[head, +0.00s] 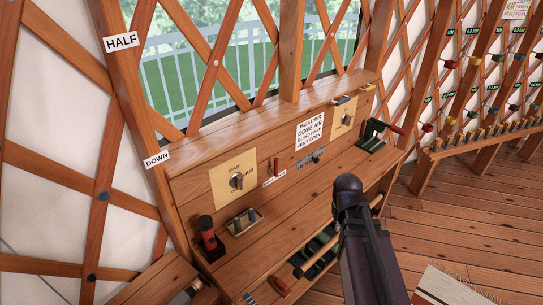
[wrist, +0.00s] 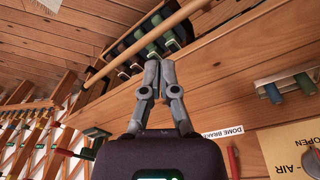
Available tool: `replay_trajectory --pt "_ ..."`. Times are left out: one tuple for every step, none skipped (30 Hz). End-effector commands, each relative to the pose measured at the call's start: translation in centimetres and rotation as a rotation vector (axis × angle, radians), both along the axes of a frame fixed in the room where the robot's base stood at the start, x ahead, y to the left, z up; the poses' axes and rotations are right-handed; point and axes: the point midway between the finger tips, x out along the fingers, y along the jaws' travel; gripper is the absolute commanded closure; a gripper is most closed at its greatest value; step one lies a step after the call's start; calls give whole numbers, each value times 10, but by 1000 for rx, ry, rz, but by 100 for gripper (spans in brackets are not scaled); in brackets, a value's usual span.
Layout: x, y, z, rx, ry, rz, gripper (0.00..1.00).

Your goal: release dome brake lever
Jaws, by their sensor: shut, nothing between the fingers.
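The dome brake lever (head: 276,165) is a small red handle on the wooden console's sloped face, beside a white label and right of a knob panel. In the wrist view the red handle (wrist: 233,161) stands near the bottom, right of my gripper, beside the DOME BRAKE label (wrist: 222,133). My gripper (wrist: 161,66) is shut and empty, its fingertips near the console's lower wooden edge. The tips are apart from the red handle. In the head view my dark arm reaches in from the lower right and my fingers cannot be made out.
A knob panel (head: 224,190), a red-gripped lever (head: 207,233) and green pegs (head: 240,218) lie left of the brake. A sign (head: 310,130) and another red-handled lever (head: 377,132) are to the right. A wooden rod (head: 320,257) crosses in front of a shelf.

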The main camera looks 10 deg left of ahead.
Motion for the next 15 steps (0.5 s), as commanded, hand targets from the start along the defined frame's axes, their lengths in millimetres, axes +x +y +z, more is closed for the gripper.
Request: replay_trajectory --pt "5 4 17 -13 -3 38 100" --pt "8 6 22 -22 -5 62 100" --pt "11 10 28 -36 -8 102 100" --pt "15 13 33 -49 -11 138 100" --pt "19 17 38 -63 -13 178 100" --pt "25 23 45 -87 -18 242 100" --pt "29 28 48 -106 -20 294 100" --pt "33 33 51 -126 -21 346 100" --pt "38 39 53 -152 -21 414 100" --pt "42 45 55 -173 -22 466 100" --pt "46 50 57 -193 -23 520 100" --pt "52 58 60 -223 -23 593 100" --pt "56 64 61 -245 -21 649 100" --pt "60 71 62 -268 -20 707 100" --pt "65 80 64 -302 -17 785 100"
